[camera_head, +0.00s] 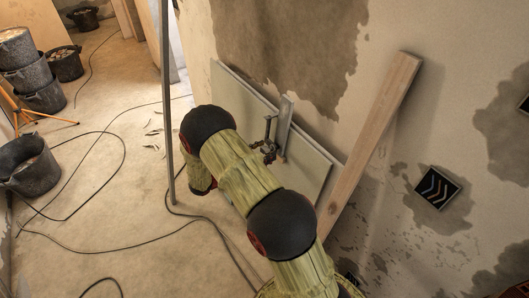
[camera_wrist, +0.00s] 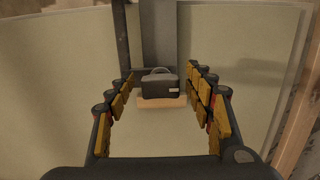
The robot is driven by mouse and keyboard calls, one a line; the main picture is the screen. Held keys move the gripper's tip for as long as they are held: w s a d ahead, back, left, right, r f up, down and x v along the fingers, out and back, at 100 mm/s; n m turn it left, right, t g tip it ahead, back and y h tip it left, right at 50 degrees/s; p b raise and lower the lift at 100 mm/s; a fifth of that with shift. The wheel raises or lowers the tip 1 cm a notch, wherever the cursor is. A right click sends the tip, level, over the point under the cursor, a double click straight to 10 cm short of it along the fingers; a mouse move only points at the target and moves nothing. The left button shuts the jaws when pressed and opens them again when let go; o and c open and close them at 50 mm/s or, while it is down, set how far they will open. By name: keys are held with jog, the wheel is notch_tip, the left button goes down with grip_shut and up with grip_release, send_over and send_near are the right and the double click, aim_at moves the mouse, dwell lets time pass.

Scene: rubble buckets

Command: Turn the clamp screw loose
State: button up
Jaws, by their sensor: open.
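In the head view a dark clamp (camera_head: 268,147) sits on a grey upright metal bar (camera_head: 285,122), in front of a pale board leaning on the wall. In the wrist view a black block with a curved handle-like top (camera_wrist: 160,87) shows in front of the grey bar (camera_wrist: 159,35), with a pale wooden strip below it. I cannot tell which part is the screw. My gripper (camera_wrist: 161,76) is open, its yellow-padded fingers on either side of the block with gaps visible on both sides.
The pale board (camera_head: 320,185) leans on the stained wall. A wooden plank (camera_head: 375,140) leans to its right and a thin grey pole (camera_head: 167,100) stands to its left. Black cable (camera_head: 95,250) loops over the floor. Buckets (camera_head: 28,165) stand at the left.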

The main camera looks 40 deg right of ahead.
jog(key=shift+d, duration=0.15)
jog(key=shift+c, duration=0.8)
jog(key=c, duration=1)
